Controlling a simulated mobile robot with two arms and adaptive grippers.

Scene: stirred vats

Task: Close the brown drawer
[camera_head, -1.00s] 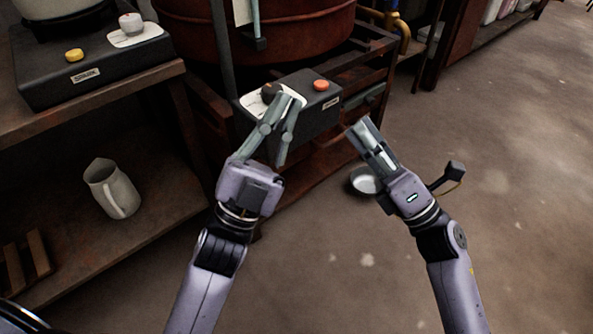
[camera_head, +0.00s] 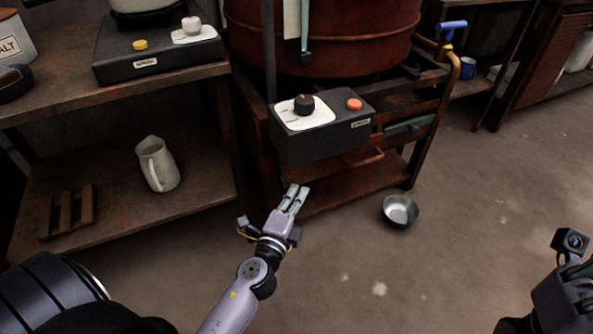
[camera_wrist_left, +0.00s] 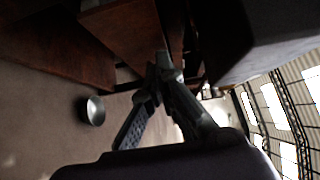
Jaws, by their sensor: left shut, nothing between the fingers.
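The brown drawer (camera_head: 332,171) is in the dark red-brown stand, below the black control box, with a bar handle on its front. The box hides its upper part, and how far it stands out is hard to tell. In the left wrist view, brown wooden panels of the stand (camera_wrist_left: 125,35) fill the upper left. My left gripper (camera_head: 297,191) is shut and empty, just in front of and below the drawer's left part; I see no clear contact. Its fingers also show in the left wrist view (camera_wrist_left: 160,75). My right gripper (camera_head: 578,272) is partly cut off at the right edge, its fingers unclear.
The black control box (camera_head: 320,137) with a dark knob and orange button overhangs the drawer. A metal bowl (camera_head: 400,211) lies on the floor to the right. A shelf at left holds a pitcher (camera_head: 157,164) and a wooden rack (camera_head: 67,212). The floor at right is open.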

